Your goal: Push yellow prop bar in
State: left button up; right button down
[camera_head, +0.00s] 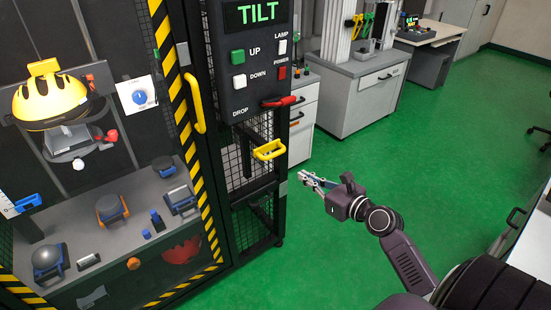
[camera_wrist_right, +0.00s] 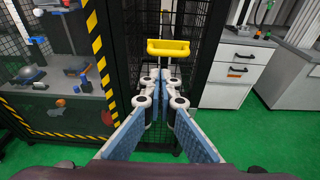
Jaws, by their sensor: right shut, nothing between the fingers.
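The yellow prop bar (camera_head: 268,150) is a yellow loop handle that sticks out from the black mesh side of the tower, below the control panel. It also shows in the right wrist view (camera_wrist_right: 168,48), straight ahead and above the fingertips. My right gripper (camera_head: 304,178) is shut and empty, a little to the right of and below the bar in the head view. In the right wrist view its fingertips (camera_wrist_right: 167,76) are together just under the bar; they look apart from it. My left gripper is not in view.
The control panel (camera_head: 254,62) reads TILT and has a red DROP lever (camera_head: 279,102) above the bar. A yellow door handle (camera_head: 195,103) is on the striped frame. Grey cabinets (camera_head: 357,92) stand behind. The green floor (camera_head: 430,160) to the right is clear.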

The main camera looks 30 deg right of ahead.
jog(key=shift+s, duration=0.1)
send_near(263, 149)
notch_tip(263, 149, down, 2)
jog(key=w, duration=0.2)
jog(key=shift+a+f+b, duration=0.1)
jog(key=shift+a+b, duration=0.05)
jog(key=shift+b, duration=0.25)
jog(key=shift+w, duration=0.1)
jog(key=x, duration=0.3)
jog(key=r+x, duration=0.1)
jog(key=x, duration=0.2)
jog(key=shift+w+r+b, duration=0.15)
jog(key=shift+w+b, duration=0.15)
jog(key=shift+r, duration=0.15)
